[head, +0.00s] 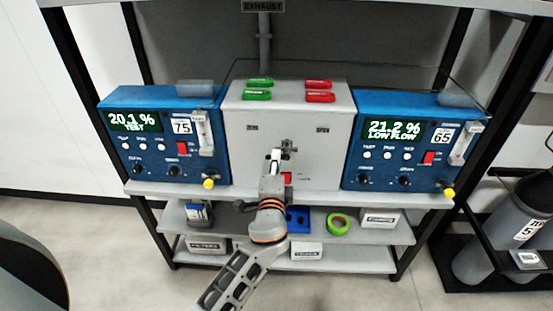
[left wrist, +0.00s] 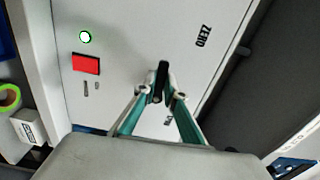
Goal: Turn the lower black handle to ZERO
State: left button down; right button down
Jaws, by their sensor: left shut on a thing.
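The lower black handle (left wrist: 162,76) is on the front of the grey centre box (head: 240,150). In the left wrist view it stands between my fingertips, its long side roughly upright in that picture. My left gripper (left wrist: 160,92) is shut on it. In the head view the gripper (head: 276,156) is in front of the box's middle and hides much of the handle. The ZERO label (left wrist: 203,36) is on the same panel, up and right of the handle in the wrist view. A second label (left wrist: 168,121) is partly hidden by a finger. My right gripper is not in view.
Blue analysers stand left (head: 115,150) and right (head: 350,160) of the box. Green (head: 258,82) and red (head: 319,84) tags lie on top. The shelf below holds green tape (head: 338,224).

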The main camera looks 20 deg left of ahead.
pick_arm(q)
jog(key=shift+m, duration=0.4)
jog(key=c, duration=2.1)
grip_release()
jog(key=shift+r, duration=0.1)
jog(key=v, duration=0.7)
jog(key=shift+s+d, duration=0.1)
jog(key=shift+s, duration=0.15)
